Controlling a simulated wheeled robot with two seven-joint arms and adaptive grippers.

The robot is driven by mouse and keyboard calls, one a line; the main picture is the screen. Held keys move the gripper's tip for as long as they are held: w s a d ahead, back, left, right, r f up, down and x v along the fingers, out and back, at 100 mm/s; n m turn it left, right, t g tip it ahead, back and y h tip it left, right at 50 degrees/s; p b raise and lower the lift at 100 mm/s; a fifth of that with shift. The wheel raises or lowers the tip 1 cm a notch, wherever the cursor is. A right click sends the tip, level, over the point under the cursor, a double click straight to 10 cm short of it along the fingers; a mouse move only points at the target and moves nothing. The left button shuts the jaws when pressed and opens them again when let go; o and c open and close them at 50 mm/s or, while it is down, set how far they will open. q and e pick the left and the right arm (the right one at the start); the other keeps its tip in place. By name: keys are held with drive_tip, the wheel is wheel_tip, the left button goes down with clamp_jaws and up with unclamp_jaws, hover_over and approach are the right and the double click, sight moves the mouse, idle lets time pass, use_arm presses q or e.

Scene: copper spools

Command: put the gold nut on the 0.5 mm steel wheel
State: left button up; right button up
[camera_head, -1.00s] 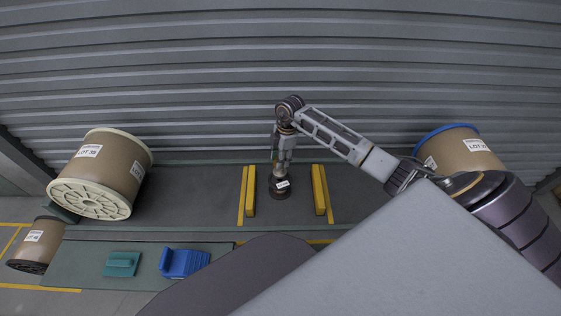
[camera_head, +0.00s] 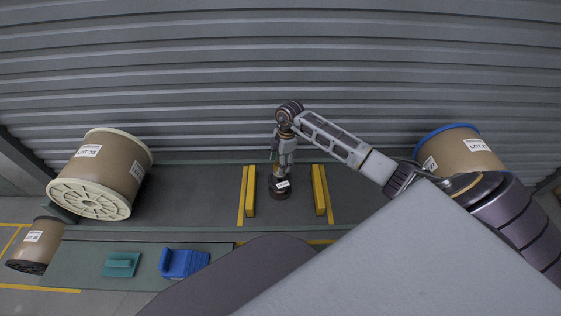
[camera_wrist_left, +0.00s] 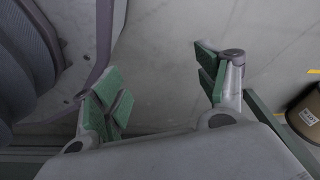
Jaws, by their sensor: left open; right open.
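No gold nut can be made out in either view, and no wheel marked 0.5 mm can be read. A small dark spool (camera_head: 280,190) with a white label stands on the dark platform (camera_head: 345,200) between two yellow bars. My right gripper (camera_head: 280,174) points down just above this spool and is open; it partly covers the spool, and whether they touch cannot be told. My left gripper (camera_wrist_left: 160,88) shows in the left wrist view, open and empty, its green-padded fingers wide apart above grey floor.
Large brown spools stand at left (camera_head: 108,170) and right (camera_head: 458,150), the right one with a blue rim. A smaller spool (camera_head: 38,245) is lower left. Yellow bars (camera_head: 250,192) (camera_head: 319,190) flank the small spool. Teal (camera_head: 121,264) and blue (camera_head: 184,263) blocks lie in front. A corrugated wall closes the back.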

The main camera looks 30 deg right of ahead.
drive_tip(key=shift+r, duration=0.15)
drive_tip(key=shift+d+r, duration=0.1)
drive_tip(key=shift+r, duration=0.45)
use_arm(q)
drive_tip(key=f, duration=0.1)
drive_tip(key=s+a+f+p, duration=0.1)
drive_tip(key=a+f, duration=0.1)
drive_tip(key=shift+s+a+p, duration=0.2)
drive_tip(key=shift+s+p, duration=0.05)
drive_tip(key=shift+p, duration=0.05)
use_arm(e)
wheel_tip(320, 180, up, 11)
drive_tip(key=d, duration=0.1)
drive_tip(key=shift+s+d, duration=0.15)
drive_tip(key=shift+d, duration=0.1)
use_arm(q)
drive_tip(key=shift+s+d, duration=0.1)
drive_tip(key=shift+s, duration=0.15)
use_arm(e)
drive_tip(key=shift+f, duration=0.1)
